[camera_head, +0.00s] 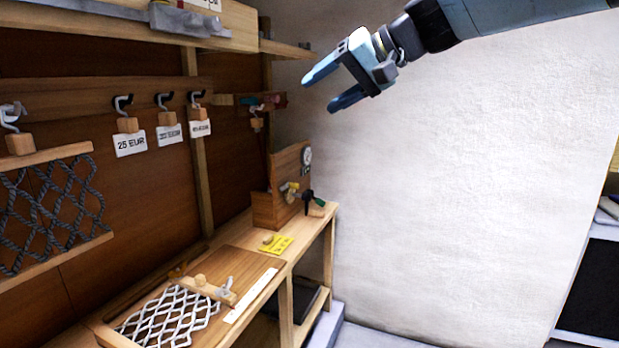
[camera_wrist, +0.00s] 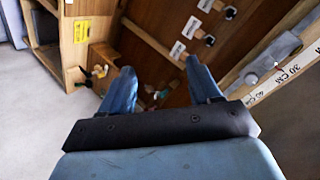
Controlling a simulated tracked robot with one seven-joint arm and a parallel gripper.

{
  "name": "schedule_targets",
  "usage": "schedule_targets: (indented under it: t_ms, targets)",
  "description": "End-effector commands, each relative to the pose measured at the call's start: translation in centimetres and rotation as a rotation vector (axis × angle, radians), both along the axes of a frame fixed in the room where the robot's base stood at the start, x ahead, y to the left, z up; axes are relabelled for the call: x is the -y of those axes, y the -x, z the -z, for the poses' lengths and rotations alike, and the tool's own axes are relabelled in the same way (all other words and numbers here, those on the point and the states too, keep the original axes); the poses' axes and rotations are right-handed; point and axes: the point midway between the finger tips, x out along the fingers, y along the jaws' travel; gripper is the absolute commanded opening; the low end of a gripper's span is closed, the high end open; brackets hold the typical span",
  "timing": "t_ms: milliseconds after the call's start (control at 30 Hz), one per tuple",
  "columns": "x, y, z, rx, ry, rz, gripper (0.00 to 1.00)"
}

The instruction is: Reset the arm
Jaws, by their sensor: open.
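My gripper (camera_head: 328,88) is open and empty, held high in front of the white wall in the head view, above and to the right of the wooden bench. My arm reaches in from the top right. In the wrist view my gripper (camera_wrist: 160,80) shows two blue fingers spread apart with nothing between them. The fingers touch nothing that I can see.
The wooden bench (camera_head: 318,232) holds white netting (camera_head: 170,318), a yellow label (camera_head: 277,245) and an upright wooden block with a gauge (camera_head: 307,156). Hooks with price tags (camera_head: 130,143) and dark netting (camera_head: 48,215) hang at left. A shelf (camera_head: 285,48) juts out near my gripper.

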Motion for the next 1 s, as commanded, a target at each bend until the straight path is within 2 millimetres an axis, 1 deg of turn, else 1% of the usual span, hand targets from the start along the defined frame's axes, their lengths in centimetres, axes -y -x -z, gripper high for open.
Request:
schedule_targets:
  t_ms: [33,100,167,200,267,300,400,500,600,667,1000]
  targets:
    - [1.7,1.4,2.2,-0.014,0.066,0.034,0.62]
    - [4.1,3.1,5.2,-0.033,0.162,0.081,0.62]
    - [6.2,4.7,7.8,-0.05,0.242,0.119,0.62]
    - [7.6,5.7,9.4,-0.06,0.295,0.145,0.62]
    - [9.8,7.3,11.9,-0.073,0.375,0.185,0.62]
    - [11.2,8.4,13.4,-0.08,0.426,0.209,0.62]
    - [14.5,11.0,17.0,-0.094,0.548,0.265,0.62]
    - [17.2,13.2,19.8,-0.103,0.649,0.309,0.62]
    - [19.0,14.7,21.7,-0.105,0.72,0.338,0.62]
    - [19.7,15.3,22.4,-0.105,0.749,0.348,0.62]
    - [19.7,15.3,22.4,-0.105,0.749,0.348,0.62]
